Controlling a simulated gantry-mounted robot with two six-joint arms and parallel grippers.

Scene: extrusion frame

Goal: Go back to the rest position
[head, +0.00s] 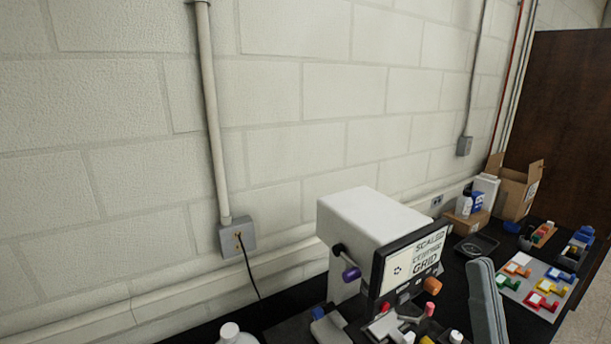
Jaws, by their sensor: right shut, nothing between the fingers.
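My right gripper (482,278) shows as a grey shape rising from the bottom edge, right of the screen. It is shut and empty, and no object shows at its tip. Its lower part runs out of the picture.
A white box-shaped device (358,217) with a black-framed screen (411,263) stands close left of my right gripper. A board with coloured parts (524,287) lies to the right. A black tray (476,245), cardboard box (518,190) and bottle (464,203) stand farther back. A wall closes the back.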

